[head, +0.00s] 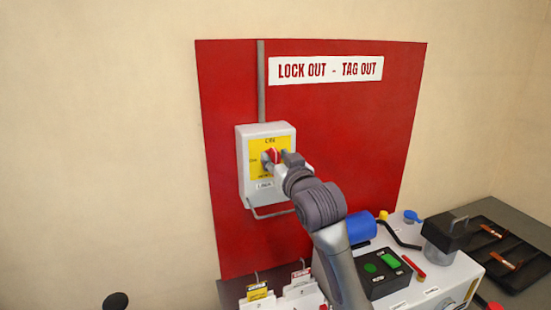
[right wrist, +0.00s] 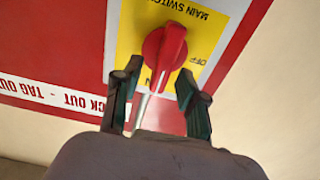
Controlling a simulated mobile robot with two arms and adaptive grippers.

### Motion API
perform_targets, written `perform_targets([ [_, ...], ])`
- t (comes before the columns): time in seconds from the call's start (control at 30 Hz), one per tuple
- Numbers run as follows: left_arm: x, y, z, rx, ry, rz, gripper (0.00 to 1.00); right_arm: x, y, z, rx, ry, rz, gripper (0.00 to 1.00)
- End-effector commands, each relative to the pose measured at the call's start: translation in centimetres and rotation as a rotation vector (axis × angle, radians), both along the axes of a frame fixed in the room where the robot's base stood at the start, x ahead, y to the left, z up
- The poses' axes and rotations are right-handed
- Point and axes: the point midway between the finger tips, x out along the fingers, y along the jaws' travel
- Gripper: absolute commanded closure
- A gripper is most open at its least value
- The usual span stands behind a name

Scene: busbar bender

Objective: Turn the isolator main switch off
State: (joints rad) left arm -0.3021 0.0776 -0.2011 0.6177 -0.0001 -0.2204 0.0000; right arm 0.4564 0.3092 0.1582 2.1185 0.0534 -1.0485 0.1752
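The isolator main switch is a red rotary knob (right wrist: 165,50) on a yellow plate (right wrist: 203,40), upside down in the right wrist view. Its handle runs roughly up and down there, lower end beside the ON lettering; the OFF lettering is to the right. In the head view, the knob (head: 270,156) is partly hidden by my right gripper (head: 277,158), which is at the front of the white isolator box (head: 244,170). In the right wrist view, my right gripper (right wrist: 157,72) is open, fingertips either side of the knob's lower end with gaps visible. My left gripper is not identifiable.
The box is on a red LOCK OUT - TAG OUT board (head: 350,140), with a grey conduit (head: 261,80) above. Below right is a bench machine with a green-button panel (head: 383,272) and a black tray (head: 500,240). Tags (head: 258,293) hang below the board. The left wall is clear.

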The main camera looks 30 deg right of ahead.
Motion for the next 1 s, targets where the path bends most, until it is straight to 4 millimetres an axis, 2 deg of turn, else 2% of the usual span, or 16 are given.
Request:
perform_targets([
  [0.03, -0.1, 0.0, 0.0, 0.0, 0.002, 0.0, 0.6, 0.0, 0.0, 0.0, 0.0, 0.0, 0.0, 0.62],
  [0.27, -0.2, 0.2, 0.0, 0.003, 0.002, -0.001, 0.6, 0.0, 0.0, 0.0, 0.0, 0.0, 0.0, 1.0],
  [0.67, 0.3, 0.2, 0.4, 0.002, -0.005, 0.0, 0.6, 0.0, 0.0, 0.1, -0.035, 0.009, 0.0, 1.0],
  [1.0, 0.5, 0.2, 2.4, 0.001, -0.007, 0.0, 0.6, 0.1, 0.4, 0.2, -0.249, 0.063, 0.001, 1.0],
])
